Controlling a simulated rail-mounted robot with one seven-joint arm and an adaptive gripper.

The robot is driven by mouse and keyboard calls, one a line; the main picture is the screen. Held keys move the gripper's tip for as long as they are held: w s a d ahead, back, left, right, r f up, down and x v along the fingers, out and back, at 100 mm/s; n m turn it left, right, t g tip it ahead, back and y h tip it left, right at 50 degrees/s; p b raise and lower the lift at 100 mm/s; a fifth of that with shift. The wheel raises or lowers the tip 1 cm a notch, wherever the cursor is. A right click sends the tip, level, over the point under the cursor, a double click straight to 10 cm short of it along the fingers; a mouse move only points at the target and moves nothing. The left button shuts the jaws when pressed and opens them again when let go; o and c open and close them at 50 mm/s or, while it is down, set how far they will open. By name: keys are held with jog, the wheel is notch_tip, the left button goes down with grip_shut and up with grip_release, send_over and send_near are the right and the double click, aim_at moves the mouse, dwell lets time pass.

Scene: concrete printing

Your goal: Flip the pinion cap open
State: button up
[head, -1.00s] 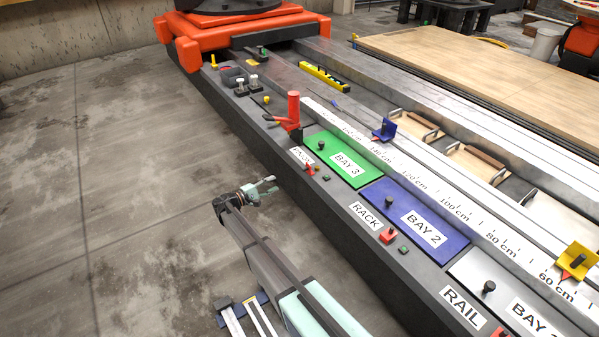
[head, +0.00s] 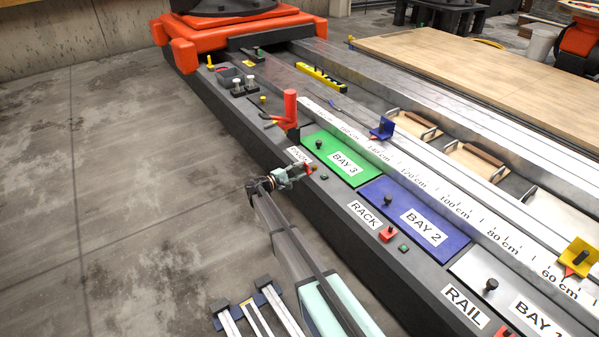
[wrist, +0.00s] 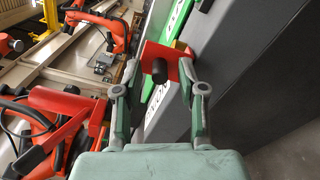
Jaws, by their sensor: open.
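The pinion cap, a small red piece (head: 313,168) with a black knob, sits on the dark front ledge by the partly covered PINION label in the head view. In the wrist view, the red cap (wrist: 152,51) and its knob (wrist: 159,71) lie between my gripper's fingers. My gripper (wrist: 160,82) is open around the knob, with gaps showing on both sides. In the head view my gripper (head: 303,172) reaches the cap from the left and hides part of it. I cannot tell the cap's tilt.
The green BAY 3 plate (head: 362,175) and blue BAY 2 plate (head: 440,245) lie to the right. A similar red piece (head: 388,234) sits by the RACK label. The floor at left is clear.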

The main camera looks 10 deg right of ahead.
aim_at(305, 169)
jog(key=shift+d, duration=0.15)
grip_shut()
jog(key=shift+f, duration=0.15)
jog(key=shift+a+f+t+h+b, duration=0.25)
jog(key=shift+f+t+h+b, duration=0.6)
jog(key=shift+h, duration=0.45)
jog(key=shift+a+f+t+h+b, duration=0.1)
jog(key=shift+f+t+h+b, duration=0.2)
jog(key=shift+h, duration=0.35)
jog(key=shift+f+t+h+b, duration=0.2)
jog(key=shift+h+b, duration=0.1)
jog(key=shift+h, duration=0.35)
grip_release()
jog(key=shift+s, duration=0.1)
